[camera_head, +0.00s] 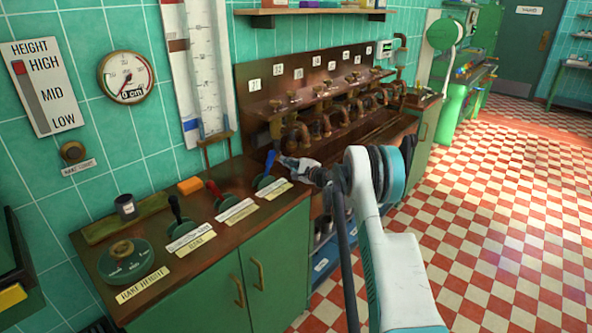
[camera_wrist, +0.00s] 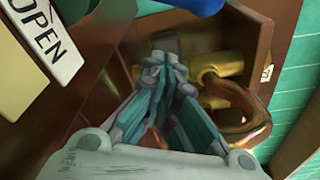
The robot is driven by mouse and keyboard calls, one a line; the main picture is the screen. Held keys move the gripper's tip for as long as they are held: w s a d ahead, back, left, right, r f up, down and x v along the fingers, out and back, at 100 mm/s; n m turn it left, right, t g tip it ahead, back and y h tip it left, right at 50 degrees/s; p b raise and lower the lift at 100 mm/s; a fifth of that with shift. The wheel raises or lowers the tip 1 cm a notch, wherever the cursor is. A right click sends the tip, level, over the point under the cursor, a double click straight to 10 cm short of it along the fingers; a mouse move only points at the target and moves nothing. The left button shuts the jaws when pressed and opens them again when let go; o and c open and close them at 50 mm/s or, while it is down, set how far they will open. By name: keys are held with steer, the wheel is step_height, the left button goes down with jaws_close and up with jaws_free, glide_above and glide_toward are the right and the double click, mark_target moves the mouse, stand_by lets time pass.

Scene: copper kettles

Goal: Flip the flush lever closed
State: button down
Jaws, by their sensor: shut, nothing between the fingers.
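Three levers stand on the wooden counter in the head view: a black one (camera_head: 174,208), a red one (camera_head: 213,189) and a blue one (camera_head: 270,162). Their label plates are too small to read surely, so I cannot tell by text which is the flush lever. My gripper (camera_head: 281,159) is just right of the blue lever; whether they touch is unclear. In the wrist view, my gripper (camera_wrist: 165,65) is shut and empty. A blue piece (camera_wrist: 195,5), likely the blue lever, shows at the top edge. A white plate reading OPEN (camera_wrist: 45,45) is at upper left.
Copper pipes and valves (camera_head: 325,125) line the rack behind my gripper; a copper pipe (camera_wrist: 250,115) is close in the wrist view. A dial (camera_head: 130,260), an orange block (camera_head: 190,185) and a small dark jar (camera_head: 125,206) are on the counter. The checkered floor at right is clear.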

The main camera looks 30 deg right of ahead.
mark_target(269, 166)
steer(key=shift+s+a+r+b, duration=0.25)
steer(key=shift+a+r+b, duration=0.15)
steer(key=shift+a, duration=0.45)
steer(key=shift+s+a+r+b, duration=0.3)
steer(key=shift+a+r, duration=0.15)
steer(key=shift+a, duration=0.35)
steer(key=shift+w, duration=0.1)
steer(key=shift+w+a, duration=0.1)
